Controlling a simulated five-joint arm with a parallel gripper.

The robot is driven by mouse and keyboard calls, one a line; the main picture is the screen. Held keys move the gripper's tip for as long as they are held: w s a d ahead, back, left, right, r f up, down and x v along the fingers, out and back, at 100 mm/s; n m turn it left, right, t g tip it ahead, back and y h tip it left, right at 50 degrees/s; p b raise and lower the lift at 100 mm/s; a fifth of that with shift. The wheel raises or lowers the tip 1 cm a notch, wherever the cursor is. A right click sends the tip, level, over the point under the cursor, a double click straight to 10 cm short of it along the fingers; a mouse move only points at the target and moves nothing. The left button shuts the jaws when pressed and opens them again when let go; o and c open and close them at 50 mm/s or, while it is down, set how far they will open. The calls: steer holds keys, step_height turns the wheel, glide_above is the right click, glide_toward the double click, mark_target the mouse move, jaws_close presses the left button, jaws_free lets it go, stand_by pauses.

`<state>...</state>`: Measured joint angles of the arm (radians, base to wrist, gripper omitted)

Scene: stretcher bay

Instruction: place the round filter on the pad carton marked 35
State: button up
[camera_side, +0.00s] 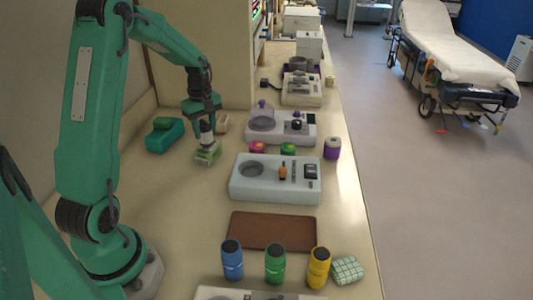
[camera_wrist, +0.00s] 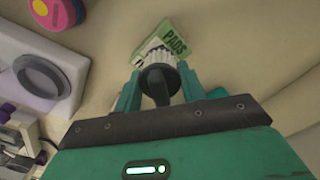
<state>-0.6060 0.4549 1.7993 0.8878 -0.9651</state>
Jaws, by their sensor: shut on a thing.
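My gripper (camera_side: 206,122) is shut on the round filter, a piece with a dark round end and a white ribbed part. In the wrist view the filter (camera_wrist: 158,80) sits between the two green fingers (camera_wrist: 159,88). A green and white carton (camera_wrist: 177,38) lettered "PADS" lies just beyond the filter; its number cannot be read. In the side view the carton (camera_side: 207,155) is on the bench right under the held filter (camera_side: 207,138). I cannot tell whether the filter touches the carton. The filter hides part of the carton's top in the wrist view.
A teal case (camera_side: 165,136) and a small beige box (camera_side: 222,123) stand close by. Pale devices (camera_side: 275,190) line the bench to the right. A pink disc (camera_side: 257,147) and a purple-white cylinder (camera_side: 332,148) sit among them. A brown mat (camera_side: 272,231) and several jars (camera_side: 232,262) are nearer.

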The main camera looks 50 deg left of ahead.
steer(key=shift+f, duration=0.5)
steer(key=shift+f, duration=0.1)
steer(key=o, duration=1)
steer(key=shift+c, duration=0.2)
step_height(320, 180, up, 12)
steer(key=shift+r, duration=0.1)
stand_by(0.3)
